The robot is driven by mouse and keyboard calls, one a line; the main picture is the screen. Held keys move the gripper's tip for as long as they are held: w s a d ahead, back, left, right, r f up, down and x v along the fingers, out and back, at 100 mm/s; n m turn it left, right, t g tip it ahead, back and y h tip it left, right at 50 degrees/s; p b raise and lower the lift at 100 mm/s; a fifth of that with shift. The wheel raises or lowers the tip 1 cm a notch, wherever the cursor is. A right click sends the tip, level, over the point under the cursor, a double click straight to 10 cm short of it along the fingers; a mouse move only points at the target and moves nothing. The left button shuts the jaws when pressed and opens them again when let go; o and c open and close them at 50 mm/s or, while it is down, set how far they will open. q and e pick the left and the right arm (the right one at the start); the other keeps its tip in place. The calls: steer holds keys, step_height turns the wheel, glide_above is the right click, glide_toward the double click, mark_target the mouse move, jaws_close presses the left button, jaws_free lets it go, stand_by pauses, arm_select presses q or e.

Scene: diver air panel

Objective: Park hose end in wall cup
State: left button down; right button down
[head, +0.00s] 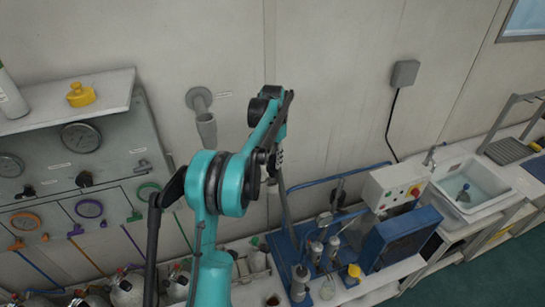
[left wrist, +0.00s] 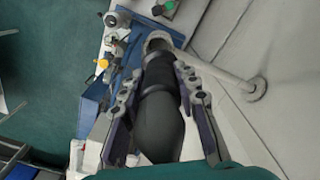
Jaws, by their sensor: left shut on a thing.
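My left gripper (head: 276,157) is in the middle of the head view, to the right of the wall cup and seen small. In the left wrist view its two fingers (left wrist: 160,95) are shut on the dark hose end (left wrist: 158,108), a black cylinder with a wide rounded near end. A pale ring shows at its far end; I cannot tell whether it touches anything. The grey wall cup (head: 206,128) hangs from a round wall flange (head: 199,98), and nothing shows in it. A round flange (left wrist: 255,88) with a rod also shows in the left wrist view. My right gripper is not in view.
The gauge panel (head: 115,160) is at the left, under a shelf (head: 50,108) with a yellow item (head: 80,95). Below right stand a blue pump stand (head: 300,240), a control box (head: 395,185) and a sink (head: 465,190).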

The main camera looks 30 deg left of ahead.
mark_target(272, 169)
arm_select(q)
steer(key=shift+s, duration=0.55)
steer(key=shift+w+f, duration=0.25)
steer(key=shift+w, duration=0.05)
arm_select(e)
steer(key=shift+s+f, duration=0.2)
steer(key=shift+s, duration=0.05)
arm_select(q)
steer(key=shift+s+r, duration=0.15)
steer(key=shift+s, duration=0.05)
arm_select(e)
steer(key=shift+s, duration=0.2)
